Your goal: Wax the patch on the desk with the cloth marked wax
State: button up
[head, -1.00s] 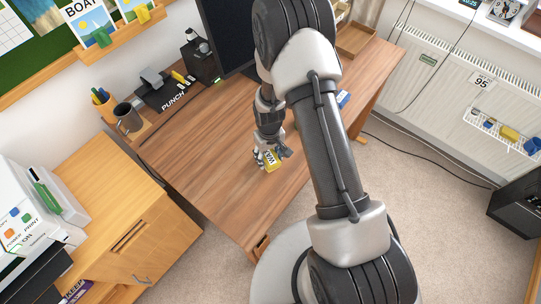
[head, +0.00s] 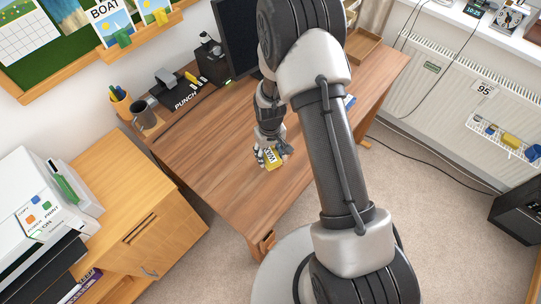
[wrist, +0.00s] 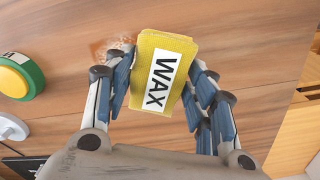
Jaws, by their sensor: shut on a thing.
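The yellow cloth (wrist: 163,85) with a white label reading WAX is held between the blue-padded fingers of my gripper (wrist: 162,90). In the head view the cloth (head: 274,163) is low over the wooden desk (head: 205,150); I cannot tell whether it touches the top. The patch cannot be made out in the head view.
A green thing with a yellow button (wrist: 17,76) and a white round thing (wrist: 12,127) lie left in the wrist view. A mug (head: 145,114), a punch (head: 185,95) and a monitor (head: 236,40) line the desk's back. The desk's left front is clear.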

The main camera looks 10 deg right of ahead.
jog(key=shift+r+p, duration=0.5)
jog(key=shift+r, duration=0.7)
